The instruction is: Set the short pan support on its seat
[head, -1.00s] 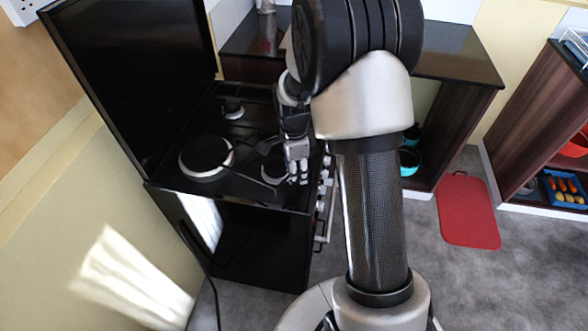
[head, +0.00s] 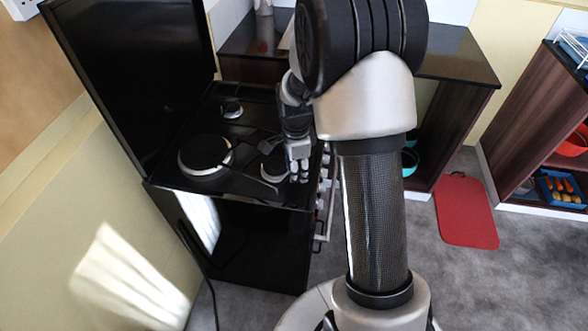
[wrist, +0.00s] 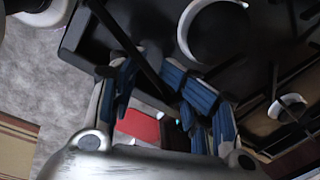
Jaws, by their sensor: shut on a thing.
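The short pan support (head: 250,172) is a thin black metal frame at the front right of the black cooktop (head: 205,188). In the head view its bars show left of my gripper (head: 299,172), around the small front burner. My gripper is shut on it near the cooktop's right front. In the wrist view a black bar (wrist: 130,42) runs down between the blue-padded fingers of my gripper (wrist: 160,95). Black on black hides whether the support's feet touch the seat. My arm hides part of the cooktop's right side.
A large burner (head: 205,155) lies at left and a small one (head: 232,110) at the back. The raised black lid (head: 130,75) stands on the left. Knobs (head: 323,185) line the right side. A dark counter (head: 455,55) stands behind; a red mat (head: 465,210) lies on the floor.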

